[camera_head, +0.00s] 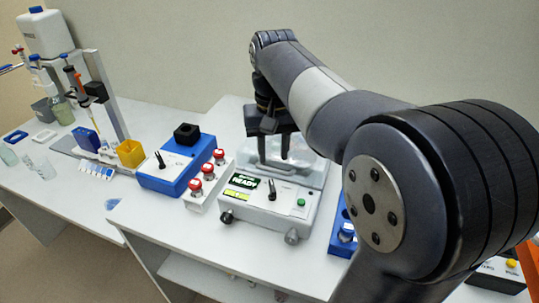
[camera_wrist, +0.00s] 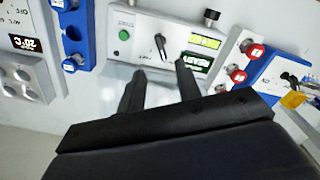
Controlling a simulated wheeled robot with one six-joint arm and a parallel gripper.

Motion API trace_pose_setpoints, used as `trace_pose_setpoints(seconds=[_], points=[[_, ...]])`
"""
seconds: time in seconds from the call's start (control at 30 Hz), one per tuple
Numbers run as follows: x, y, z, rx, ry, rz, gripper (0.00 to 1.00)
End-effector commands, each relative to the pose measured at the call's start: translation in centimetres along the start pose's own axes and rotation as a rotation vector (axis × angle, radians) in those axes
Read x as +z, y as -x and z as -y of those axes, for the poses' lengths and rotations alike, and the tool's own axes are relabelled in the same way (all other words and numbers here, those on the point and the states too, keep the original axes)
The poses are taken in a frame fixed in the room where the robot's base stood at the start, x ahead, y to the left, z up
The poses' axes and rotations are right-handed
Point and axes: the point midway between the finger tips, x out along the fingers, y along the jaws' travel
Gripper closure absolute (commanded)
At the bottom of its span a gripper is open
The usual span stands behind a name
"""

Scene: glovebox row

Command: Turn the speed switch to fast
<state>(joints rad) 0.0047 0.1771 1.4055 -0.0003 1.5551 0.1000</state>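A small black lever switch (camera_head: 272,190) stands on the front panel of a white instrument (camera_head: 265,213) in the head view. It also shows in the wrist view (camera_wrist: 160,46), between a green button (camera_wrist: 124,35) and a lit READY display (camera_wrist: 196,63). The markings by this switch are too small to read. A blue box (camera_head: 170,172) to the left has another black lever (camera_head: 160,160); which lever is the speed switch I cannot tell. My gripper (camera_wrist: 160,68) is open and empty, its fingertips just short of the white instrument's switch in the wrist view.
A panel with several red-capped knobs (camera_head: 208,171) stands between the blue box and the white instrument. Another blue holder (camera_head: 343,232) is close on the right. Pipettes on a stand (camera_head: 100,95) and glassware are at the far left. The bench front is mostly clear.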

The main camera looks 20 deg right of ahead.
Motion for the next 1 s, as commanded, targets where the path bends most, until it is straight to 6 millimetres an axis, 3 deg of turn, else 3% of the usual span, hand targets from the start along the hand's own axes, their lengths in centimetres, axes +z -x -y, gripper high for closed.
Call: trace_pose_setpoints(seconds=[0.17, 0.7, 1.0], points=[[-0.4, -0.3, 0.1, 0.0, -0.001, 0.008, 0.67], [-0.3, -9.3, 0.1, 0.0, 0.0, 0.007, 0.67], [-0.3, -10.4, 0.1, 0.0, 0.0, 0.005, 0.67]])
